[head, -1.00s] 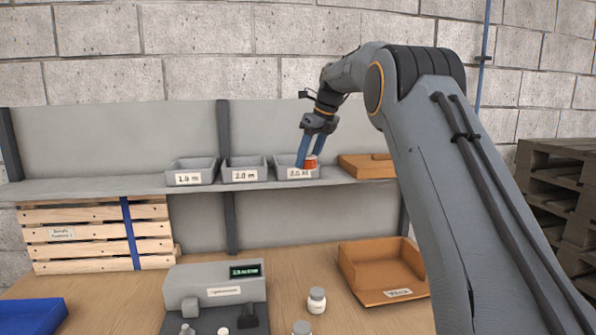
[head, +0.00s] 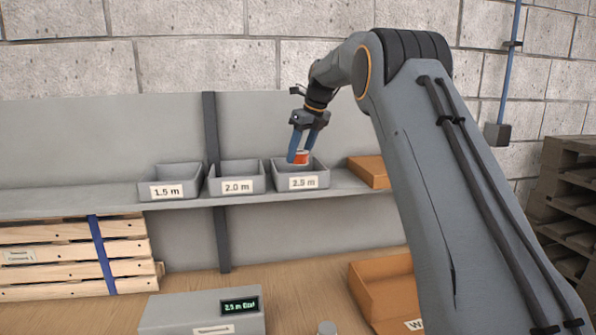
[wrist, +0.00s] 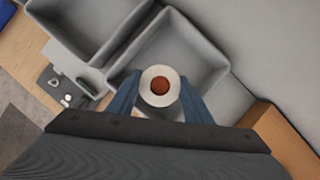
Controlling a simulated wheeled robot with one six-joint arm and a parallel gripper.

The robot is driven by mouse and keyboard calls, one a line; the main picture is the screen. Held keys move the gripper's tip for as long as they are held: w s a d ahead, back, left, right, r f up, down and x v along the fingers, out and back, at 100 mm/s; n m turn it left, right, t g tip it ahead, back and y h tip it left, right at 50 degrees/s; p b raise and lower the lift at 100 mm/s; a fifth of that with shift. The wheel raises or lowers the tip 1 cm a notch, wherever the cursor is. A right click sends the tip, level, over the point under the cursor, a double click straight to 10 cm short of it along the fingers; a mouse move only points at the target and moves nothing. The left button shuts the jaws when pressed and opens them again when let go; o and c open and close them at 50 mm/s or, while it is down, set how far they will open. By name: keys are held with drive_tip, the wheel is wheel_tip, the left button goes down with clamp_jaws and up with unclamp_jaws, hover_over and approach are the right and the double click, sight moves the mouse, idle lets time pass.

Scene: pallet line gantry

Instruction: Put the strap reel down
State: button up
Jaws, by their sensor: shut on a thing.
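My gripper (head: 303,148) is shut on the strap reel (head: 301,157), a small orange-red reel with a pale rim. In the wrist view the reel (wrist: 160,86) shows end-on, a white ring with a red centre, between the blue fingers. The gripper holds it over the grey bin labelled 2.5 m (head: 318,181) on the shelf. In the wrist view that bin (wrist: 215,82) lies around and below the reel. In the head view the reel's lower edge is close to the bin's opening; I cannot tell whether it touches anything.
Bins labelled 1.5 m (head: 158,189) and 2.0 m (head: 222,185) stand to the left on the shelf (head: 110,203). An orange-brown box (head: 367,171) sits to the right. Below are a grey device with a display (head: 190,312), a wooden crate (head: 60,265) and an orange tray (head: 385,290).

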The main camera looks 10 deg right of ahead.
sight(306, 153)
drive_tip(key=shift+d+f+p, duration=0.1)
drive_tip(key=shift+f+p, duration=1.1)
drive_tip(key=shift+f, duration=2)
drive_tip(key=shift+f, duration=0.15)
drive_tip(key=o, duration=1.2)
drive_tip(key=b+v, duration=0.5)
drive_tip(key=v, duration=0.7)
drive_tip(key=shift+s, duration=0.1)
